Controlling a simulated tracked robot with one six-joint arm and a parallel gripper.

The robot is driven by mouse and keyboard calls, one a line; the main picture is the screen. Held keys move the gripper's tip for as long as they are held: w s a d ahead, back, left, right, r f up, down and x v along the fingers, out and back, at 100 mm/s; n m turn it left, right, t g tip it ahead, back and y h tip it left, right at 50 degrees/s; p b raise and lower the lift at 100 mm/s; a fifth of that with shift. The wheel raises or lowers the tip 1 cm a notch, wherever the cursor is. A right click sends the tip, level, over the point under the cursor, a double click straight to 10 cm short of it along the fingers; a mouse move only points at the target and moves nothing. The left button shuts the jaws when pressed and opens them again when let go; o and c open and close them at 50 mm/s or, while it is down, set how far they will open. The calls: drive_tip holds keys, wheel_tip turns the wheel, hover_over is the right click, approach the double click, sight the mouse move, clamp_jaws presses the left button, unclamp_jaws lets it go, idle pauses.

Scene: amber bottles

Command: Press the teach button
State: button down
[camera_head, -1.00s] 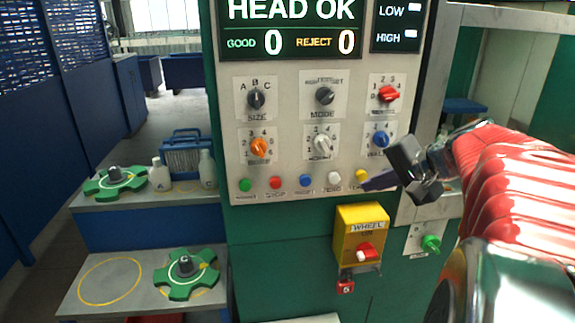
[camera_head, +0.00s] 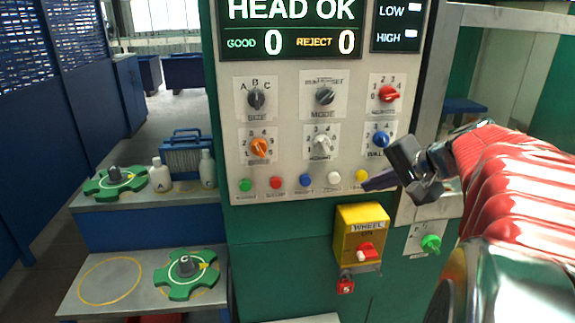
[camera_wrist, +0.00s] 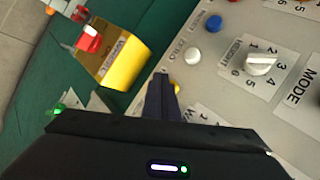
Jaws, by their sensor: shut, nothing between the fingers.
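The yellow button (camera_head: 361,175) is at the right end of the row of buttons on the machine's panel; its label is mostly hidden behind my gripper. In the wrist view the yellow button (camera_wrist: 177,88) shows just right of my fingertips, partly covered by them. My gripper (camera_head: 367,186) is shut and empty, its dark fingers pointing at the panel just below and right of the yellow button. It also shows in the wrist view (camera_wrist: 161,76). I cannot tell whether the tips touch the panel.
The white button (camera_head: 334,178) and the blue button (camera_head: 306,180) sit to the left in the same row. Selector knobs such as the blue one (camera_head: 380,139) stick out above. The yellow wheel switch box (camera_head: 345,238) juts out below.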

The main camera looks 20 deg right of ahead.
drive_tip(key=shift+w+d, duration=0.1)
drive_tip(key=shift+w, duration=0.3)
drive_tip(key=shift+w+d, duration=0.15)
drive_tip(key=shift+w, duration=0.3)
idle(1.1)
drive_tip(key=shift+s, duration=0.2)
drive_tip(key=shift+s+a, duration=0.25)
drive_tip(key=shift+s, duration=0.4)
drive_tip(key=shift+s, duration=0.1)
drive_tip(key=s, duration=0.2)
drive_tip(key=s+a, duration=0.1)
drive_tip(key=s, duration=0.1)
drive_tip(key=shift+s+a, duration=0.2)
drive_tip(key=shift+s, duration=0.1)
idle(0.4)
idle(0.4)
